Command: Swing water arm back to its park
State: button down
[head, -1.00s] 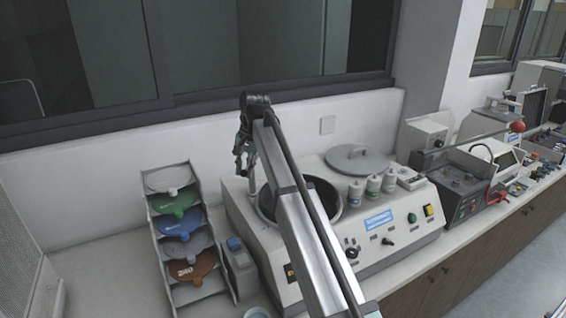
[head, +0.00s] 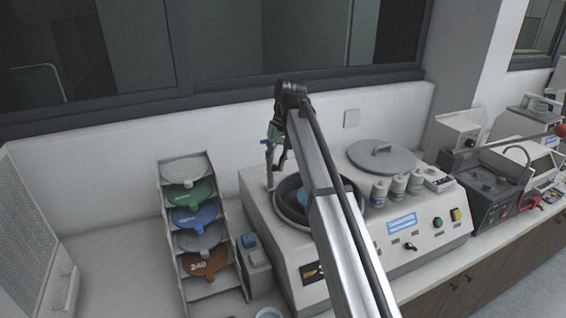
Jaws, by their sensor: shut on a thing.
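The grinder-polisher (head: 428,233) stands on the bench with its dark round bowl (head: 284,213) at the left, partly hidden by my arm. The water arm shows only as a thin pale upright piece (head: 269,177) at the bowl's back left rim; the rest of it is hidden or too small to make out. My gripper (head: 276,164) points down over that rim, with its fingers at the top of this piece. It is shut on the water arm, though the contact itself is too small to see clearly.
A rack of coloured discs (head: 190,289) stands left of the machine, with a small blue-capped container (head: 257,268) between. The wall is close behind.

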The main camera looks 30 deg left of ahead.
jog(key=c, duration=1)
grip_release()
jog(key=shift+w, duration=0.1)
jog(key=shift+w+d+r, duration=0.15)
jog(key=shift+d+r, duration=0.05)
jog(key=shift+r, duration=1)
jog(key=shift+w+d+r, duration=0.15)
jog(key=shift+w+r, duration=0.05)
jog(key=shift+r, duration=1.05)
jog(key=shift+w+d+r, duration=0.15)
jog(key=shift+d+r, duration=0.05)
jog(key=shift+r, duration=1)
